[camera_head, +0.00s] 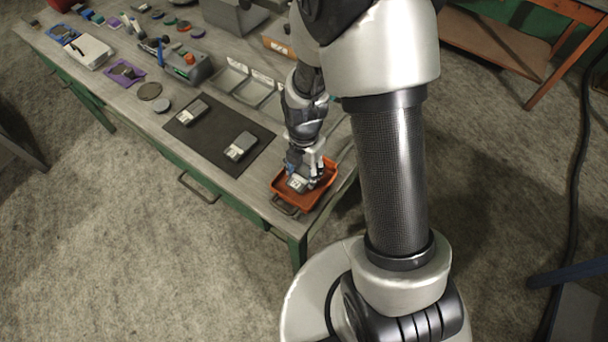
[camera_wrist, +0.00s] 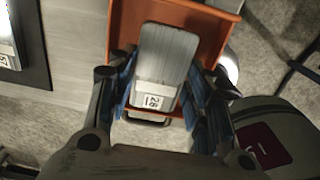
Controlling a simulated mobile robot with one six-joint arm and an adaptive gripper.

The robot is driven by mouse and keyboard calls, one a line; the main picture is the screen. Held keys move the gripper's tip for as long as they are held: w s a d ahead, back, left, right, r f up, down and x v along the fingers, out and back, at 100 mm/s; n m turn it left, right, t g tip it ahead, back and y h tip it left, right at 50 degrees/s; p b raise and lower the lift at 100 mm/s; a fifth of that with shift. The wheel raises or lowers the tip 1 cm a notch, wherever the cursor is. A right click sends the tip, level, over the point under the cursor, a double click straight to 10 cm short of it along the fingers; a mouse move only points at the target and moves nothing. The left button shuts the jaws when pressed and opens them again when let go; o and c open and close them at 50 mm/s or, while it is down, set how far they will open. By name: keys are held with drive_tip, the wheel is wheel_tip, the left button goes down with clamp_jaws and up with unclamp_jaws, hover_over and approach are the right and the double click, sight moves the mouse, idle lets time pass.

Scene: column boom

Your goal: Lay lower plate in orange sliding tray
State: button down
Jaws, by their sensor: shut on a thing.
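A grey metal plate (camera_wrist: 162,62) with a white number label is between the blue finger pads of my gripper (camera_wrist: 155,90). The orange sliding tray (camera_wrist: 123,30) lies under and around it in the wrist view. In the head view my gripper (camera_head: 302,170) is at the orange tray (camera_head: 314,201) on the table's near right corner, with the held plate (camera_head: 296,184) inside the tray's outline. I cannot tell whether the plate touches the tray floor. My gripper is shut on the plate. Its far end is hidden by the gripper in the head view.
Two similar grey blocks, one farther (camera_head: 192,112) and one nearer (camera_head: 240,146), lie on a dark mat (camera_head: 212,134) left of the tray. Open grey bins (camera_head: 268,92) stand behind the mat. Various small parts and tools crowd the table's far left.

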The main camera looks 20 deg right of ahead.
drive_tip(key=shift+f, duration=1.25)
drive_tip(key=shift+f+b, duration=0.1)
drive_tip(key=shift+b, duration=0.25)
drive_tip(key=c, duration=0.8)
unclamp_jaws()
wheel_tip(320, 180, up, 12)
drive_tip(key=r+p, duration=0.1)
drive_tip(key=p, duration=0.3)
wheel_tip(320, 180, up, 13)
drive_tip(key=m+t, duration=0.2)
drive_tip(key=m, duration=0.9)
hover_over(304, 174)
drive_tip(key=s, duration=0.5)
drive_tip(key=s+r+m+t, duration=0.1)
drive_tip(key=s+r+m, duration=0.1)
drive_tip(key=s+m, duration=0.1)
drive_tip(key=s+r+m, duration=0.3)
drive_tip(key=m, duration=0.3)
drive_tip(key=s+r+m+t, duration=0.1)
drive_tip(key=s+r+m, duration=0.1)
drive_tip(key=s+m, duration=0.2)
drive_tip(key=shift+r+m+t, duration=0.3)
drive_tip(key=shift+r+m, duration=0.05)
drive_tip(key=shift+m, duration=0.25)
